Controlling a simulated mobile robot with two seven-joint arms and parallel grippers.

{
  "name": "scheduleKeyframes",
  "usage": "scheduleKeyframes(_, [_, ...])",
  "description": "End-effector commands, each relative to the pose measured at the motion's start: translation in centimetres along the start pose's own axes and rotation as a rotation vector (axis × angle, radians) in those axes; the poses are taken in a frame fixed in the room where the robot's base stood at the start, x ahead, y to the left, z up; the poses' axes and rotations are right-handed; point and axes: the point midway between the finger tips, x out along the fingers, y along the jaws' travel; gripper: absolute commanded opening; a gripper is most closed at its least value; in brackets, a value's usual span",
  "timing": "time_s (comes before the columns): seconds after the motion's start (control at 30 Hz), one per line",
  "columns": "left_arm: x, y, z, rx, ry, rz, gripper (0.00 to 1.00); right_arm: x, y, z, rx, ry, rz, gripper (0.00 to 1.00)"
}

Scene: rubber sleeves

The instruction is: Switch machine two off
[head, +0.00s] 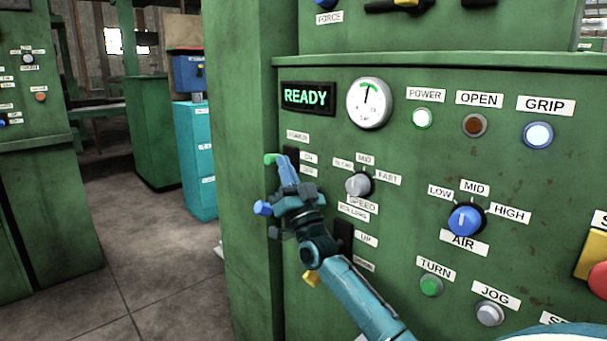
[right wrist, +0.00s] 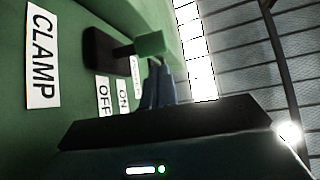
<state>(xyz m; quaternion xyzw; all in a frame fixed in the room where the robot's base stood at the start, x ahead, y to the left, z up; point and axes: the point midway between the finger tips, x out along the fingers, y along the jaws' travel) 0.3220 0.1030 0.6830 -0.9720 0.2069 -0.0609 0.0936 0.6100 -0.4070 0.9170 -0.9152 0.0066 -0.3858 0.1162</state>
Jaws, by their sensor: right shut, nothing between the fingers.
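A green machine panel (head: 398,140) fills the right of the head view; I see no machine number on it. Its display (head: 308,96) reads READY in green and its POWER lamp (head: 422,118) glows green. A lever switch with a green knob (head: 270,159) sticks out of a black plate (head: 291,157) at the panel's left. In the right wrist view the knob (right wrist: 151,44) stands out from the black plate (right wrist: 103,49), beside ON and OFF labels. My right gripper (head: 281,160) is shut and empty, its tips close to the knob; contact is unclear. My left gripper is out of view.
A speed knob (head: 358,185), a blue AIR knob (head: 466,219) and a black rollers switch (head: 344,237) are near my right arm. A red button (head: 598,281) is at the right edge. A teal cabinet (head: 195,160) and another green machine (head: 45,150) stand left, with open floor between.

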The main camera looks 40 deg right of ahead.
Motion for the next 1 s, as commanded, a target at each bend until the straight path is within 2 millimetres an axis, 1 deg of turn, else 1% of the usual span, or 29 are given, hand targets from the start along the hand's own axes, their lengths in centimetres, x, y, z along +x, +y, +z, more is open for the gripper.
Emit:
scheduleKeyframes(0.03, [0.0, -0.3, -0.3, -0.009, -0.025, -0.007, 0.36, -0.6, -0.3, -0.8, 0.001, -0.002, 0.000, 0.00])
scheduleKeyframes(0.2, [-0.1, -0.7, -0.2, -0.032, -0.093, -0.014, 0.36, -3.2, -1.1, -3.3, 0.000, -0.001, 0.001, 0.00])
scheduleKeyframes(0.4, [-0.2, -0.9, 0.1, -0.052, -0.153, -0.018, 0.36, -5.8, -1.9, -5.8, -0.002, -0.001, 0.000, 0.00])
scheduleKeyframes(0.5, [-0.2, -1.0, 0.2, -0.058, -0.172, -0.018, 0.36, -6.7, -2.1, -6.6, -0.002, 0.000, 0.000, 0.00])
scheduleKeyframes(0.7, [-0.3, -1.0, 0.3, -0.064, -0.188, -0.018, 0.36, -7.5, -2.3, -7.3, -0.001, 0.000, 0.000, 0.00])
scheduleKeyframes(1.0, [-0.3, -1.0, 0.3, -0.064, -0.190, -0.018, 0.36, -7.5, -2.3, -7.3, -0.002, 0.001, 0.000, 0.00])
